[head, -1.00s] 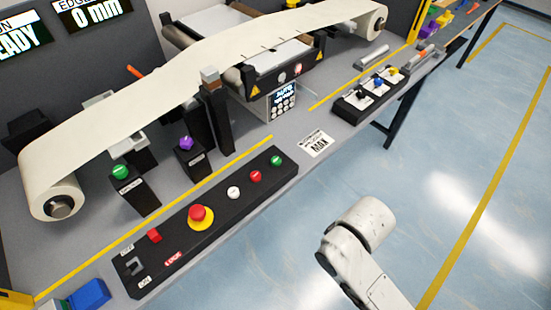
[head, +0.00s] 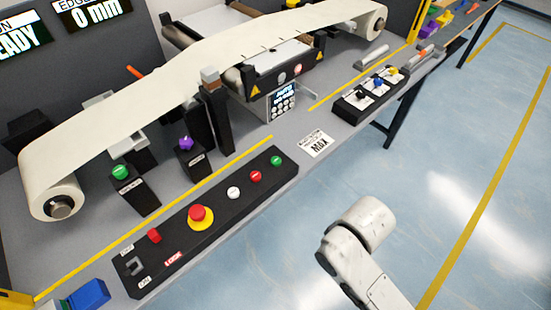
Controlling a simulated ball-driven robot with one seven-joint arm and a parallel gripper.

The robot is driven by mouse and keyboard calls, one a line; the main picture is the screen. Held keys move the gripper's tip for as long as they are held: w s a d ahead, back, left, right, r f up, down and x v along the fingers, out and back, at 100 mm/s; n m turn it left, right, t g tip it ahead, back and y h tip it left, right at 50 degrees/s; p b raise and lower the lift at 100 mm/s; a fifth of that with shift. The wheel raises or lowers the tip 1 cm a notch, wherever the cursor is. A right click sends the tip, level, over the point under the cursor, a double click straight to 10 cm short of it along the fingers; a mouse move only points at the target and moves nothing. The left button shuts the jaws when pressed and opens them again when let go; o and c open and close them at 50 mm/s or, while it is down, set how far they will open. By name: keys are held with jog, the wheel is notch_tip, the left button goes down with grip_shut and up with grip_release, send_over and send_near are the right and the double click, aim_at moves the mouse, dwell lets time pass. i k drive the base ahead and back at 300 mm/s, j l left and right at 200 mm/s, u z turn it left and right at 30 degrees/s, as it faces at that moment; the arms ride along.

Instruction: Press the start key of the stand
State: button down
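The stand's black control box (head: 218,213) lies along the front of the grey bench. On its top are a green button (head: 276,160) at the far right end, a red button (head: 255,176), a white button (head: 233,193) and a red mushroom button (head: 201,214) on a yellow ring. A small red switch (head: 154,236) sits near its left end. The labels on the small round buttons are too small to read. None of the buttons is touched. My gripper is out of view; only a white link of my arm shows at the lower right, apart from the bench.
A cream web runs from a roll (head: 55,201) at left to another (head: 369,20) at upper right. Behind the box stand posts with a green knob (head: 120,172) and a purple knob (head: 186,143). A display (head: 16,36) reads "READY". The floor in front is clear.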

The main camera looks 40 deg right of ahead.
aim_at(276, 161)
jog(key=i+j, duration=0.1)
jog(key=j, duration=0.25)
jog(key=i+j, duration=0.15)
jog(key=j, duration=0.25)
jog(key=i+j, duration=0.1)
jog(key=j, duration=0.25)
jog(key=i+j, duration=0.15)
jog(key=j, duration=0.25)
jog(key=j+z, duration=0.2)
jog(key=z, duration=1.5)
jog(key=i, duration=0.05)
